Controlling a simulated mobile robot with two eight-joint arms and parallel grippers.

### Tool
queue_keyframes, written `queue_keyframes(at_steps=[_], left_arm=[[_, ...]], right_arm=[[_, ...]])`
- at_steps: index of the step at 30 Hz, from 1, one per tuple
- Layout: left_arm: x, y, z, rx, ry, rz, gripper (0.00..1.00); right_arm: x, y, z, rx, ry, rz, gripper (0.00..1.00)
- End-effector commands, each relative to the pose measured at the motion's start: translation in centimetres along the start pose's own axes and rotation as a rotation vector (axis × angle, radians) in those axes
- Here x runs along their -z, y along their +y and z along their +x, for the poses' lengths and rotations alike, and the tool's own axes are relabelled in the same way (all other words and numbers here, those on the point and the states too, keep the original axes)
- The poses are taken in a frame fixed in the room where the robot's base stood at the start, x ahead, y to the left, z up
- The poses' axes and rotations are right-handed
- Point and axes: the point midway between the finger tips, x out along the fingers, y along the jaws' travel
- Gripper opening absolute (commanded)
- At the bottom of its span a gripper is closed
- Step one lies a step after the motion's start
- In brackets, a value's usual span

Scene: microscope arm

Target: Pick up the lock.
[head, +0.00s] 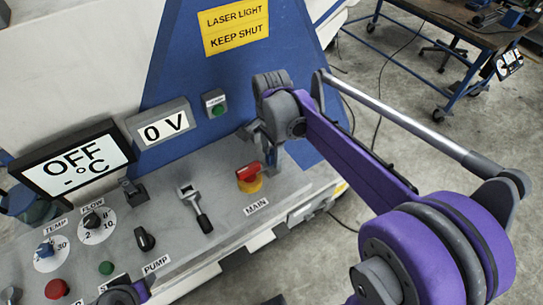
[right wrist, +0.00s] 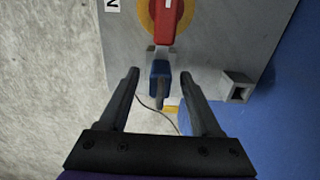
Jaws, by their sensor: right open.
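The lock (right wrist: 160,72) is a small blue block in the right wrist view, just below the red handle (right wrist: 165,22) of the yellow-ringed MAIN switch, which also shows in the head view (head: 249,175). A grey piece, perhaps its shackle, shows between lock and handle. My right gripper (right wrist: 160,76) is open, with one finger on each side of the lock and a gap on both sides. Whether the fingers reach down to its depth I cannot tell. In the head view my right gripper (head: 258,137) is over the panel behind the switch, and the lock cannot be made out.
A grey square socket (right wrist: 237,87) stands right of the fingers. The sloping panel (head: 225,215) carries knobs, buttons and a grey lever (head: 195,208). The concrete floor (head: 390,90) is open at right, before a workbench (head: 465,30).

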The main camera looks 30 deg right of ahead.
Motion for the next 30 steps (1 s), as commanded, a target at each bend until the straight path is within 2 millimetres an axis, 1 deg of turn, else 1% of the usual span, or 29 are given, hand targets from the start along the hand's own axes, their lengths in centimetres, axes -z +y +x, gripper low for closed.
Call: queue_keyframes(at_steps=[4, 5, 6, 11, 15, 16, 30], left_arm=[[0.01, 0.00, -0.01, 0.000, 0.000, 0.000, 0.50], [0.01, 0.00, -0.01, 0.000, 0.000, 0.000, 0.50], [0.01, 0.00, -0.01, 0.000, 0.000, 0.000, 0.50], [0.01, 0.00, -0.01, 0.000, 0.000, 0.000, 0.50], [0.01, 0.00, -0.01, 0.000, 0.000, 0.000, 0.50], [0.01, 0.00, -0.01, 0.000, 0.000, 0.000, 0.50], [0.03, 0.00, -0.03, 0.000, 0.000, 0.000, 0.50]], right_arm=[[-0.01, -0.02, -0.03, 0.000, 0.000, 0.000, 0.65], [-0.01, -0.02, -0.04, 0.000, 0.000, 0.000, 0.63], [-0.01, -0.02, -0.04, 0.000, 0.000, 0.000, 0.56], [-0.01, -0.01, -0.06, 0.000, 0.000, 0.000, 0.27], [-0.01, -0.01, -0.06, 0.000, 0.000, 0.000, 0.02], [-0.01, -0.01, -0.06, 0.000, 0.000, 0.000, 0.00], [-0.01, -0.02, -0.35, 0.000, 0.000, 0.000, 0.00]])
